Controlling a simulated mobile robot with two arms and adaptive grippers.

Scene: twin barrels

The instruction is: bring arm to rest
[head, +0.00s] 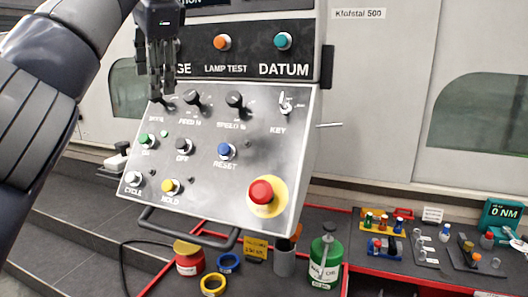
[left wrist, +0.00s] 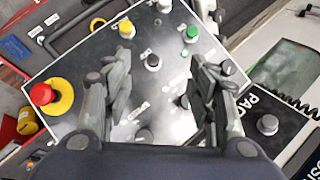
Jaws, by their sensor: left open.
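My left arm comes in from the left of the head view, with its gripper (head: 160,88) pointing down in front of the upper left of the control panel (head: 210,180). In the left wrist view the left gripper (left wrist: 160,75) has its two fingers wide apart, with nothing between them. Panel knobs and buttons show past the fingers. I cannot tell whether a fingertip touches the panel. The gripper hides part of the upper panel's lettering. My right gripper is in neither view.
The panel carries a red emergency button (head: 261,192), a blue button (head: 226,150), a yellow button (head: 170,186) and a key switch (head: 286,103). Below stand a green oil can (head: 326,258), a red jar (head: 188,260) and tape rolls. A tool bench (head: 400,278) is at right.

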